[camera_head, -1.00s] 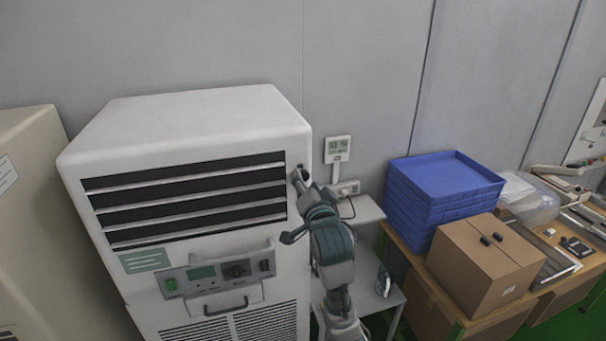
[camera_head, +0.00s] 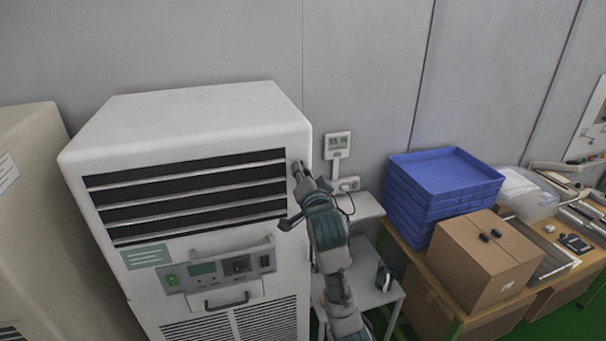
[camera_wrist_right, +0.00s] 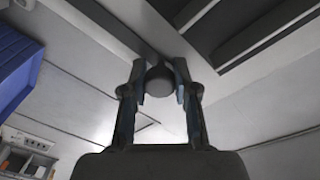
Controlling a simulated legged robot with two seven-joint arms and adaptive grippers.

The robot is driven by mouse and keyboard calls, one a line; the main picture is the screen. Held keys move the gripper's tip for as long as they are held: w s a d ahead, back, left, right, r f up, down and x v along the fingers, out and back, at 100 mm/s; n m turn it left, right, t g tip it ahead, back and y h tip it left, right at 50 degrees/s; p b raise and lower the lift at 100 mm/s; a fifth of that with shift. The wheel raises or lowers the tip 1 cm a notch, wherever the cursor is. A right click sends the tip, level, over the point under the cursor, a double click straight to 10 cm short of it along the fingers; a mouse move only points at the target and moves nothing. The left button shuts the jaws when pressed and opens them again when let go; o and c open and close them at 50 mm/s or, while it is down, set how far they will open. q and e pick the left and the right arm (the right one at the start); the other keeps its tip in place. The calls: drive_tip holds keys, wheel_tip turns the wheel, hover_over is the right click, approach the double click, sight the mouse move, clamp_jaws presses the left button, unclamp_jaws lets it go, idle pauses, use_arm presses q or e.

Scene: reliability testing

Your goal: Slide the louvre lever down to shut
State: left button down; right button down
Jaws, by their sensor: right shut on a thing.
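The white cabinet unit (camera_head: 190,108) stands at the left centre with dark louvre slats (camera_head: 185,195) across its upper front. My right gripper (camera_head: 297,172) is at the right edge of the louvre panel, near its upper end. In the right wrist view its two fingers (camera_wrist_right: 160,85) are shut on a dark rounded knob, the louvre lever (camera_wrist_right: 159,80), beside the dark slats (camera_wrist_right: 245,28). In the head view the gripper hides the lever. My left gripper is not in view.
A control panel (camera_head: 218,268) with a handle is below the louvres. A wall display (camera_head: 337,145) is right of the cabinet. Blue stacked trays (camera_head: 440,185) and a cardboard box (camera_head: 480,265) sit on a bench at right. A small shelf (camera_head: 366,207) stands behind my arm.

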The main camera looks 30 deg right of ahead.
wheel_tip(320, 180, down, 10)
drive_tip(key=b, duration=0.4)
drive_tip(key=shift+b, duration=0.35)
drive_tip(key=shift+r, duration=0.1)
drive_tip(key=c, duration=0.8)
unclamp_jaws()
drive_tip(key=shift+c, duration=0.2)
drive_tip(key=v, duration=1.2)
drive_tip(key=shift+w, duration=0.1)
